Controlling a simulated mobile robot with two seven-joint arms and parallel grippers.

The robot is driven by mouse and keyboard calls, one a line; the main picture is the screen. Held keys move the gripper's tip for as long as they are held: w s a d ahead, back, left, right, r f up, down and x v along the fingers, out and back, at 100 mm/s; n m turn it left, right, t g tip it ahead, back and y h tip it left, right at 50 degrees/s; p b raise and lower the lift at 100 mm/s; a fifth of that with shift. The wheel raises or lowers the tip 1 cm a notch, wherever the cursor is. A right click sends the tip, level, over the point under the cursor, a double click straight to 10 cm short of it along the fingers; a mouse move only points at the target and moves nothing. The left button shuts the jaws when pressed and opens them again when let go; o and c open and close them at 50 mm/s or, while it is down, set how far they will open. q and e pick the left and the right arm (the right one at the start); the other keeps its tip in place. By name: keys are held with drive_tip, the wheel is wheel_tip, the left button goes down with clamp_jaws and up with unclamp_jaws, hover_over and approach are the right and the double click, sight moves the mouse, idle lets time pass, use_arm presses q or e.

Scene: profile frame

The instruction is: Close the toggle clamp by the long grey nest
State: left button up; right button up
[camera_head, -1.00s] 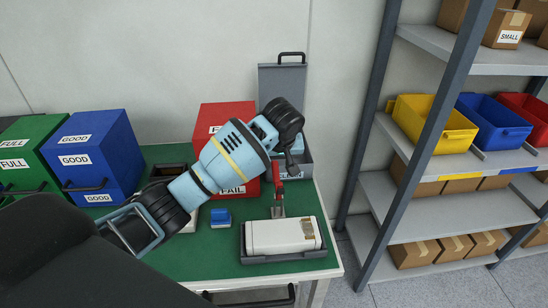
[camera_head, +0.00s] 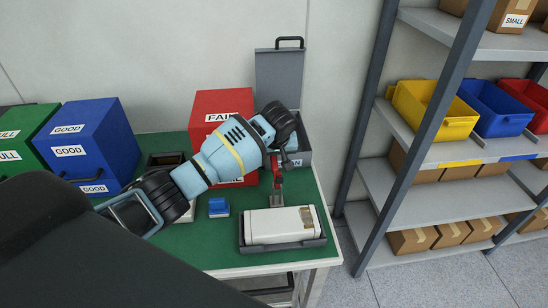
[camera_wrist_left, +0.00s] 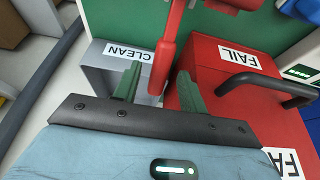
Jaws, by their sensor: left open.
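The toggle clamp (camera_head: 277,192) stands at the back edge of the long grey nest (camera_head: 284,246), its red handle raised. A white, box-like part lies in the nest. My left gripper (camera_head: 288,160) is over the clamp, pointing down, and its arm hides part of the area behind. In the left wrist view the red handle (camera_wrist_left: 165,55) shows in the gap between the two open green fingers (camera_wrist_left: 158,84). I cannot tell whether a finger touches it. My right gripper is not in view.
A red FAIL box (camera_head: 222,103) and a grey CLEAN box (camera_head: 304,155) with raised lid stand behind. A small blue object (camera_head: 218,207) sits left of the nest. Shelving (camera_head: 425,180) stands right of the table.

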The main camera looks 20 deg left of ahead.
use_arm(q)
drive_tip(key=shift+w+a+f, duration=0.1)
drive_tip(key=shift+w+f, duration=0.05)
drive_tip(key=shift+f, duration=0.3)
clamp_jaws()
